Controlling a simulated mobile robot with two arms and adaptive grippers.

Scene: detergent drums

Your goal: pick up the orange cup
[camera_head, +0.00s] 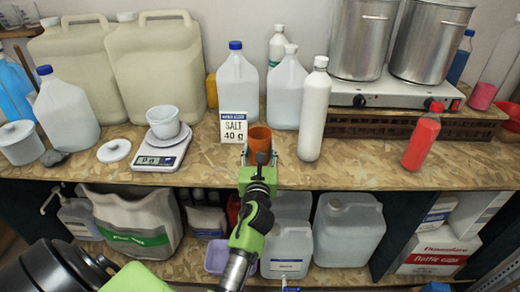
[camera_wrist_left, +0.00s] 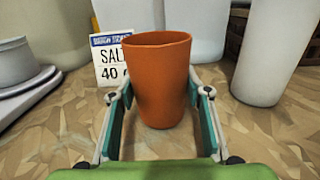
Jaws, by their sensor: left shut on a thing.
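The orange cup (camera_head: 259,134) stands upright on the wooden worktop, just in front of the salt sign. In the left wrist view the orange cup (camera_wrist_left: 160,85) is centred between the fingers. My left gripper (camera_head: 259,152) reaches in from the front and is shut on the cup, one finger on each side. The left wrist view also shows this gripper (camera_wrist_left: 163,96). The cup's base looks to be at or near the worktop; I cannot tell whether it is clear of it. My right gripper is not in view.
The salt sign (camera_head: 234,127) stands close behind the cup. A white bottle (camera_head: 314,112) is close on the right. A scale (camera_head: 161,152) with a white bowl (camera_head: 164,121) is on the left. A red bottle (camera_head: 422,137) stands further right.

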